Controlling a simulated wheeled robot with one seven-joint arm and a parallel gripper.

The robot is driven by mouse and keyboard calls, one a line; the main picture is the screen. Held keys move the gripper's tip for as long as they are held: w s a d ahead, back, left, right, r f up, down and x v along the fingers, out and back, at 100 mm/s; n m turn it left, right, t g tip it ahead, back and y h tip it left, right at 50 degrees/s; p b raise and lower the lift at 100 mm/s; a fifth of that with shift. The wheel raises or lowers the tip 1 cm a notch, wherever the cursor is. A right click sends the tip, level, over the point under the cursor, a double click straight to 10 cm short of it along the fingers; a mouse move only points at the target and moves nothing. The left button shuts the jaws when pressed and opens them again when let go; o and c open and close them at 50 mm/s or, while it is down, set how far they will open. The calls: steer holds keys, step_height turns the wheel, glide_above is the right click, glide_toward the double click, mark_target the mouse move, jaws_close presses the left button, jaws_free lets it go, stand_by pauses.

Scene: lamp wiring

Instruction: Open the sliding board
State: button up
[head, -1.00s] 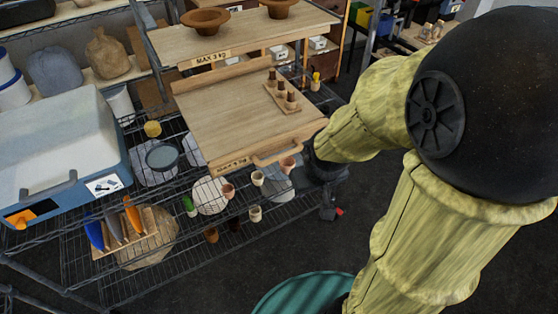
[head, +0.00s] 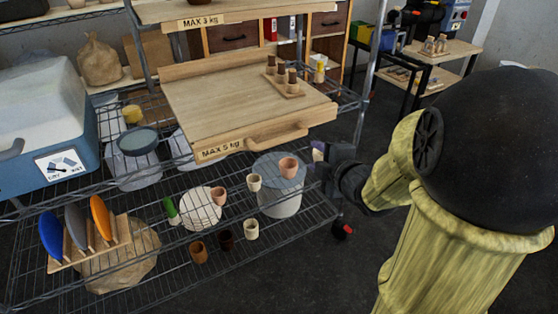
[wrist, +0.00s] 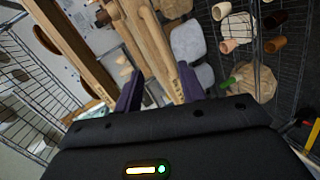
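The sliding board (head: 225,105) is a light wooden board on the metal rack, labelled "MAX 5 kg", and it juts out below the upper shelf. Its wooden handle (head: 275,138) runs along the front edge. A small block with several brown-topped pegs (head: 287,88) stands on the board.
A blue cooler (head: 50,130) stands at the left. Dark open floor (head: 345,270) lies to the right of the rack.

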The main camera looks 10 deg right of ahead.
steer(key=f+n+y+b, duration=0.1)
steer(key=f+n+t+b, duration=0.1)
steer(key=n, duration=0.1)
steer(key=shift+s+a+y, duration=0.15)
steer(key=shift+a+y, duration=0.25)
steer(key=shift+r, duration=0.1)
steer(key=p, duration=1)
glide_toward(281, 142)
steer(key=x, duration=1.1)
steer(key=shift+c, duration=0.2)
